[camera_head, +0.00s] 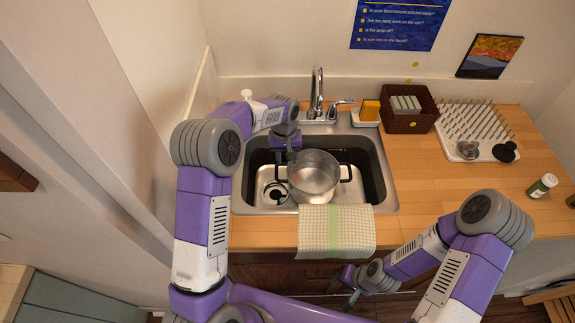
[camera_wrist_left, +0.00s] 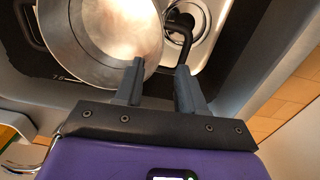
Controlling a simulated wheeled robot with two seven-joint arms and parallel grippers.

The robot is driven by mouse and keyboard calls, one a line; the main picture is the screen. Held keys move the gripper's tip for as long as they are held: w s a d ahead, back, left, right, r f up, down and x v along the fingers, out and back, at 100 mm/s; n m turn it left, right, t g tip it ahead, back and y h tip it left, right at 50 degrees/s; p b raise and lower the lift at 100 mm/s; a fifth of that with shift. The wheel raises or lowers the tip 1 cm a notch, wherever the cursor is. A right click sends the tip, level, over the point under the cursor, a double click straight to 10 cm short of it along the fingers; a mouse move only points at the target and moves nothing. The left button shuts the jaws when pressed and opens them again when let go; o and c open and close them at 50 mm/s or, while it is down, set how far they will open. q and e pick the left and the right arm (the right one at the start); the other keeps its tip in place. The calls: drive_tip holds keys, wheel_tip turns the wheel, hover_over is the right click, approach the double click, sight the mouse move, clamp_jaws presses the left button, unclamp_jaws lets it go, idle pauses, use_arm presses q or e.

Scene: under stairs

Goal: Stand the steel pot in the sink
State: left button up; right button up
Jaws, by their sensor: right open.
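The steel pot (camera_head: 314,180) is inside the sink (camera_head: 385,190), over the middle of the basin, and looks upright. Its black handles show at both sides. In the left wrist view the pot (camera_wrist_left: 95,40) fills the upper left. My left gripper (camera_head: 290,152) is at the pot's back-left rim. In the wrist view its two fingers (camera_wrist_left: 158,85) are apart, one over the pot's rim and one outside near a black handle (camera_wrist_left: 184,38). Whether they touch the pot is unclear. My right gripper (camera_head: 348,285) is open and empty, low in front of the counter.
The faucet (camera_head: 317,95) stands behind the sink. A checked towel (camera_head: 336,232) hangs over the front edge. A sponge holder (camera_head: 366,114), a brown basket (camera_head: 408,112) and a white drying rack (camera_head: 480,130) are at the right. The wooden counter (camera_head: 440,185) beside the sink is mostly clear.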

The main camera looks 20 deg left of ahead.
use_arm(q)
drive_tip(key=shift+r, duration=1.25)
